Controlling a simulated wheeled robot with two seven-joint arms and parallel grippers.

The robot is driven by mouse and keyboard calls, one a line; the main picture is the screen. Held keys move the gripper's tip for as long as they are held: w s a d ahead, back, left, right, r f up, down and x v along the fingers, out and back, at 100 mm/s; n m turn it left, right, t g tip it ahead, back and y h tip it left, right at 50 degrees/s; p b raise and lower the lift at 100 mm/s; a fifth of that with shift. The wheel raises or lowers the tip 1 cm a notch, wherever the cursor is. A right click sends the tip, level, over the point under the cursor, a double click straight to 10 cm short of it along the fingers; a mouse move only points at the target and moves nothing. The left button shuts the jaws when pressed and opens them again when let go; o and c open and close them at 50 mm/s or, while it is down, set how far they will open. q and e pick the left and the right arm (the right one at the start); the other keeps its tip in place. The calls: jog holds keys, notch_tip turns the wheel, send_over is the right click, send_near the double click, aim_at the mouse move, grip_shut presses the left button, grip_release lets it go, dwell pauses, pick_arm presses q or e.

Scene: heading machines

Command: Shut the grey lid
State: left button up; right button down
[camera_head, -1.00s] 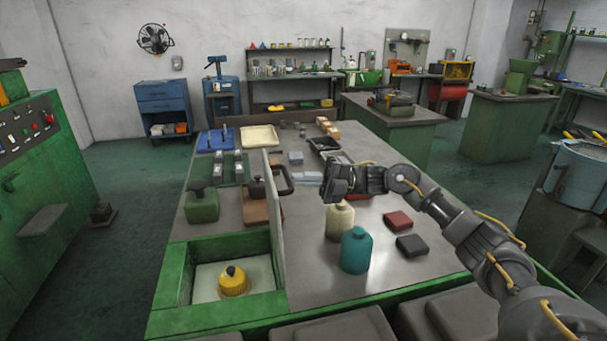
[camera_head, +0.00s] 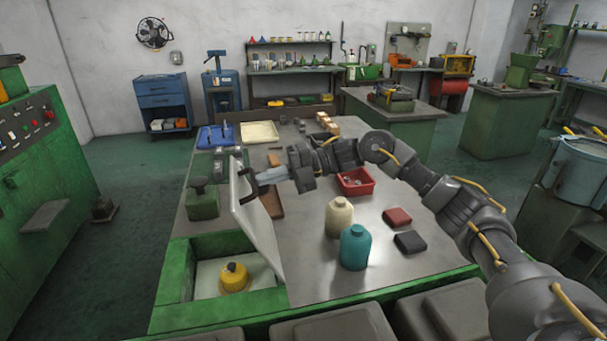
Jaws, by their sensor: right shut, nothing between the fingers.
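The grey lid (camera_head: 256,222) is a flat panel hinged at the right side of a green-rimmed bin (camera_head: 175,275) set in the table's near left corner. It stands tilted to the left, partly over the opening. A yellow container with a dark knob (camera_head: 234,278) sits inside the bin and still shows. My right gripper (camera_head: 252,183) is shut and empty at the upper part of the lid, on its right side. It seems to touch the lid, but exact contact is hard to tell. My left gripper is not in view.
A cream bottle (camera_head: 339,218) and a teal bottle (camera_head: 355,248) stand right of the bin. A red tray (camera_head: 355,182) lies behind them. Red (camera_head: 397,217) and black (camera_head: 410,242) blocks lie farther right. A green canister (camera_head: 202,202) stands behind the bin.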

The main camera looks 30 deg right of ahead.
aim_at(236, 184)
jog(key=a+h, duration=0.1)
jog(key=a, duration=0.2)
jog(key=w+a+f+h+p, duration=0.1)
jog(key=a+h, duration=0.1)
jog(key=a, duration=0.1)
jog(key=w+a+f+g+h, duration=0.1)
jog(key=a, duration=0.2)
jog(key=shift+w+a+h+p, duration=0.15)
jog(key=shift+h+p, duration=0.15)
jog(key=w+a+f+b, duration=0.3)
jog(key=a+f+b, duration=0.6)
jog(key=f, duration=0.5)
jog(key=a, duration=0.2)
jog(key=shift+a+f, duration=0.25)
jog(key=shift+a, duration=0.05)
